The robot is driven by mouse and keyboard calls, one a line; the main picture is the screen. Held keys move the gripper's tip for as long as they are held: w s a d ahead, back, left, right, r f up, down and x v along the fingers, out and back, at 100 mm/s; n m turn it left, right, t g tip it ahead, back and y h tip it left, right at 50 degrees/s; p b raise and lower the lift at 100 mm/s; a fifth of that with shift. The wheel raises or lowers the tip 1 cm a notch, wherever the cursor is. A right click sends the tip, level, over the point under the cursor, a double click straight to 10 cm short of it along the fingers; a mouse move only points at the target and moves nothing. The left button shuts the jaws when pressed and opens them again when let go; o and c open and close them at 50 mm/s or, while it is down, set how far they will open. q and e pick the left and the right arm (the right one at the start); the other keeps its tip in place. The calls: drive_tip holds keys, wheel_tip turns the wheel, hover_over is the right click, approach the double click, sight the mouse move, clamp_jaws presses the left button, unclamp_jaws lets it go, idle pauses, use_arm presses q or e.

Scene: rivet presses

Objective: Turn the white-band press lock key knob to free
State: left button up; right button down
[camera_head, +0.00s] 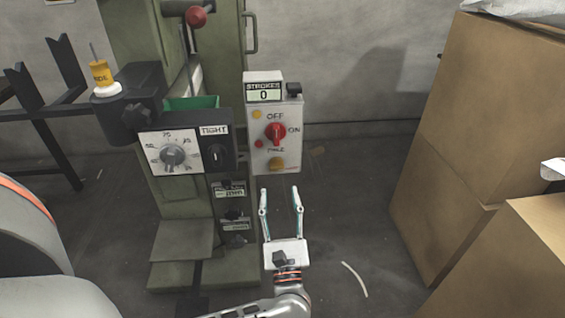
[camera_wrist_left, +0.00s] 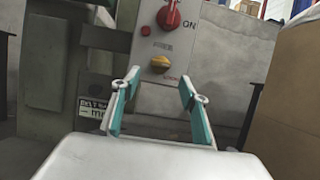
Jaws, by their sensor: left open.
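A green press (camera_head: 165,225) stands in the head view. On its front is a dark box with a small black knob (camera_head: 216,156) under a white label reading TIGHT. The knob's pale mark looks about upright. Left of it is a white dial plate with a grey round knob (camera_head: 173,155). A white collar (camera_head: 108,89) shows below a yellow piece at the upper left. My left gripper (camera_head: 280,191) is open and empty, below and right of the black knob and apart from it. It also shows in the left wrist view (camera_wrist_left: 159,77). My right gripper is out of view.
A grey control box (camera_head: 289,155) with a STROKES counter reading 0, a red rotary switch (camera_head: 276,133) and a yellow button (camera_head: 277,164) hangs just above my left gripper. Cardboard boxes (camera_head: 460,130) stand on the right. Open floor lies between.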

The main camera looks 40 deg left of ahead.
sight(277, 171)
use_arm(q)
drive_tip(key=shift+x, duration=3.6)
drive_tip(key=shift+r, duration=0.15)
drive_tip(key=c, duration=1.1)
